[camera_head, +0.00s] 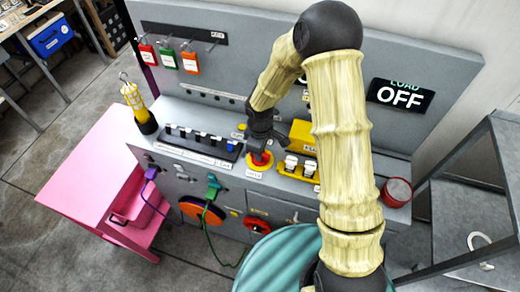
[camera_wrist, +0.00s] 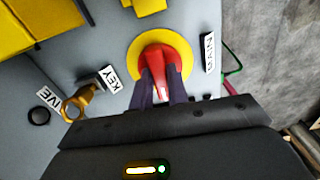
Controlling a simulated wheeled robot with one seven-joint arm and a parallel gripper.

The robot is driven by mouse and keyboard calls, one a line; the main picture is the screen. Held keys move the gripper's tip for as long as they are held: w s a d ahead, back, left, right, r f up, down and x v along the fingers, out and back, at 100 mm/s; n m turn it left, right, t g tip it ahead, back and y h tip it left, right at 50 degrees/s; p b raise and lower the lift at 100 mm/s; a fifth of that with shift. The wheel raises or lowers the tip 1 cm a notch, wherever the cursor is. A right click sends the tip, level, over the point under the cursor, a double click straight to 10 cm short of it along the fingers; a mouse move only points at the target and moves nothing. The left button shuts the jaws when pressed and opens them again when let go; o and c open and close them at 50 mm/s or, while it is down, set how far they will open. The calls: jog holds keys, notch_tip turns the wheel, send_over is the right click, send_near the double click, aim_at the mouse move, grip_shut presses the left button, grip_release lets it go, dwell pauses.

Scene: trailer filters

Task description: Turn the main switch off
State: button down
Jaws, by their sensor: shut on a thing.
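The main switch (camera_head: 260,159) is a red handle on a round yellow plate on the grey bench top. It also shows in the wrist view, where the red handle (camera_wrist: 158,62) sits in the middle of its yellow plate (camera_wrist: 184,48). My gripper (camera_wrist: 160,82) reaches down onto the switch, with its two dark fingers shut on either side of the red handle. In the head view my gripper hides part of the handle. A black sign (camera_head: 400,96) on the back panel reads LOAD OFF.
A yellow box (camera_head: 301,136) and white-topped switches (camera_head: 298,166) stand right of the main switch. A row of black switches (camera_head: 200,141) lies left. A brass key (camera_wrist: 76,106) sticks up near my gripper. A red tin (camera_head: 397,191) stands at the bench's right end.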

jog(key=shift+n, duration=0.4)
jog(key=shift+a, duration=0.1)
jog(key=c, duration=1.4)
grip_release()
jog(key=shift+o, duration=0.2)
notch_tip(320, 180, up, 18)
jog(key=shift+f+b, duration=0.25)
jog(key=shift+b, duration=0.15)
jog(key=s+d+f+m+t, duration=0.1)
jog(key=s+d+m+t, duration=0.1)
jog(key=s+d+m, duration=1)
jog(key=shift+s+d+f+m+t, duration=0.2)
jog(key=shift+s+d+m+t, duration=0.15)
jog(key=shift+d+m, duration=0.65)
